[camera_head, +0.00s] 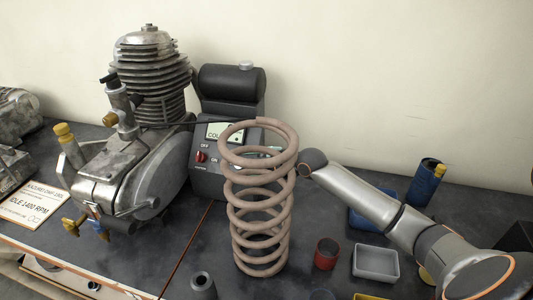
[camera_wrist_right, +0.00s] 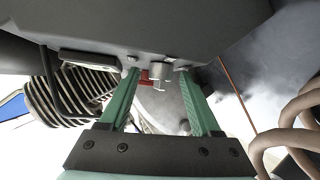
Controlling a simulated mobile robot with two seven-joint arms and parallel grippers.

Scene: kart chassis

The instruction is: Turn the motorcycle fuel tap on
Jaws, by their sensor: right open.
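A dark fuel tank (camera_head: 231,82) with a grey cap sits on a black control box (camera_head: 208,185) behind the engine. A red knob (camera_head: 200,157) is on the box's front, between dark labels. In the right wrist view, a small silver fitting (camera_wrist_right: 160,72) with a red part (camera_wrist_right: 145,76) beside it shows near my fingertips; I cannot tell for sure that it is the tap, nor its setting. My right gripper (camera_wrist_right: 158,76) is open, its green fingers apart around the fitting, with no clear contact. It is not visible in the head view. My left gripper is out of view.
A finned engine (camera_head: 150,80) stands left of the box. A tall coil spring (camera_head: 262,270) stands in front of it and blocks part of the view. Small bins (camera_head: 375,262) and a red cup (camera_head: 326,253) are at right. A sign card (camera_head: 35,200) lies at left.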

